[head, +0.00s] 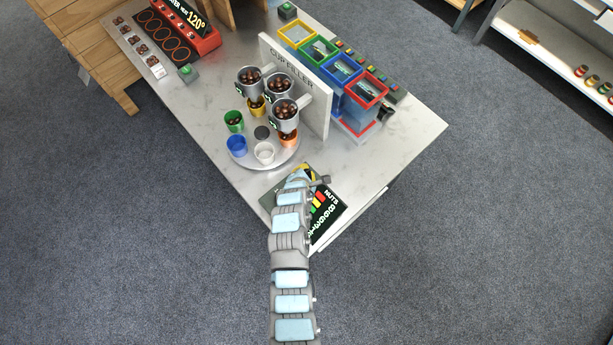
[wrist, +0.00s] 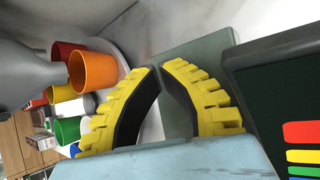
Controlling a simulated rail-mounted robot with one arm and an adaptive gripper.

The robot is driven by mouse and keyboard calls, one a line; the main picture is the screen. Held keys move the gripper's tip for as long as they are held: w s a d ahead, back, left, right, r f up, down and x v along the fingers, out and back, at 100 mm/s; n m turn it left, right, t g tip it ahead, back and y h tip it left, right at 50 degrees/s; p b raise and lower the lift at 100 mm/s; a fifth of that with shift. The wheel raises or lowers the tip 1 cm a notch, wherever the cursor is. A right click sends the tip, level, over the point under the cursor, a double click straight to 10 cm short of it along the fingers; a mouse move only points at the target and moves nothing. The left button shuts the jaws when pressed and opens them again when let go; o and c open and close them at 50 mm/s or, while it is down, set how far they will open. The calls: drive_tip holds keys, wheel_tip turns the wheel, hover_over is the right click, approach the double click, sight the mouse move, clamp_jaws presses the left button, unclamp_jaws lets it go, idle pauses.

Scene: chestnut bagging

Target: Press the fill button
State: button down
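My gripper (head: 302,178) is at the near edge of the table, beside the turntable and the dark sign. In the wrist view, its yellow-ribbed fingers (wrist: 162,72) curve in until the tips almost meet, with nothing seen held between them. A plain grey block (wrist: 205,55) lies directly beyond the fingertips; I cannot tell whether they touch it. No button face shows on it, and the fingers hide part of it. The cup filler panel (head: 285,62) stands upright behind steel hoppers (head: 284,112) holding chestnuts.
The round turntable (head: 245,160) carries several coloured cups, including an orange cup (wrist: 93,72). The dark nuts sign (head: 327,205) is close at my gripper's right. Coloured bins (head: 368,92) stand behind the panel. Green-topped buttons (head: 187,70) and (head: 288,9) are far off on the table.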

drive_tip(key=shift+r+p, duration=2.4)
drive_tip(key=shift+r, duration=0.25)
drive_tip(key=shift+f, duration=0.1)
